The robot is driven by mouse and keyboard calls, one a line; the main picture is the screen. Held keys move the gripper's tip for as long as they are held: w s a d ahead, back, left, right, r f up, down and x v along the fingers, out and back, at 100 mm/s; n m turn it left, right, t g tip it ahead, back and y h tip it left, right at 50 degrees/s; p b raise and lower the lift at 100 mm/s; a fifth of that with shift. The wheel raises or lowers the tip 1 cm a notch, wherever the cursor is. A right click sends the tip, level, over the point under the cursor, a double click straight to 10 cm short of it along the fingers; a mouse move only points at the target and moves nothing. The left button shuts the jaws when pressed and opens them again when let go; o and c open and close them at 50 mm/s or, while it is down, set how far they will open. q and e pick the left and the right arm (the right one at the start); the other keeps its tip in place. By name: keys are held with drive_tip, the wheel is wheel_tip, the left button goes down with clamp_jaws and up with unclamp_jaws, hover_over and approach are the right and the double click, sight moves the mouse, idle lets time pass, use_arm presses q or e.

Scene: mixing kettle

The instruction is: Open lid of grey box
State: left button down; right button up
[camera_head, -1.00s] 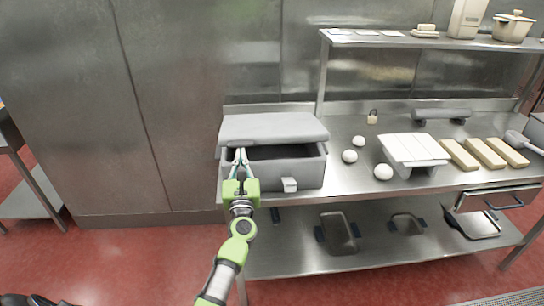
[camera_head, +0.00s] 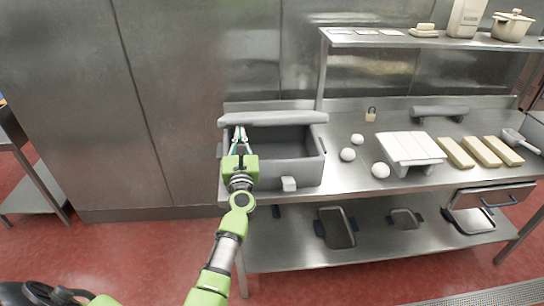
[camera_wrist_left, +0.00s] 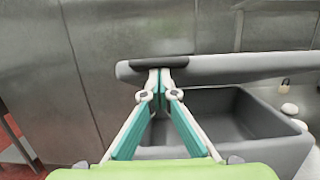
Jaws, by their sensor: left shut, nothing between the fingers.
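The grey box (camera_head: 300,172) stands at the left end of the steel table, with a latch tab on its front. Its lid (camera_head: 275,118) is swung up and stands near upright along the back edge, so the dark, empty-looking inside shows. My left gripper (camera_head: 239,132) is shut and holds nothing. Its fingertips are over the left part of the box opening, at the lid's underside. In the left wrist view the fingertips (camera_wrist_left: 162,75) meet at the lid's lower edge (camera_wrist_left: 225,68); touching seems likely but is not certain. My right gripper is not in view.
A small padlock (camera_head: 371,116) and a grey roller (camera_head: 440,111) are behind. Trays (camera_head: 336,228) sit on the lower shelf. The wall is close behind the lid.

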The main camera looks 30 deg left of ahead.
sight(239, 123)
use_arm(q)
drive_tip(key=shift+w+a+r+p, duration=0.15)
drive_tip(key=shift+w+r+p, duration=0.05)
drive_tip(key=shift+r, duration=0.3)
drive_tip(key=shift+w+a+r+p, duration=0.1)
drive_tip(key=shift+w+r+p, duration=0.1)
drive_tip(key=shift+r, duration=0.25)
drive_tip(key=shift+w+a+r, duration=0.45)
drive_tip(key=shift+w+r, duration=0.25)
drive_tip(key=shift+w+a+r, duration=0.5)
drive_tip(key=shift+w+r, duration=0.15)
drive_tip(key=shift+w, duration=0.2)
drive_tip(key=shift+w+a+r, duration=0.55)
drive_tip(key=shift+w+r, duration=0.15)
drive_tip(key=shift+w, duration=0.2)
drive_tip(key=shift+w+a+r, duration=0.5)
drive_tip(key=shift+w+r, duration=0.15)
drive_tip(key=shift+w, duration=0.2)
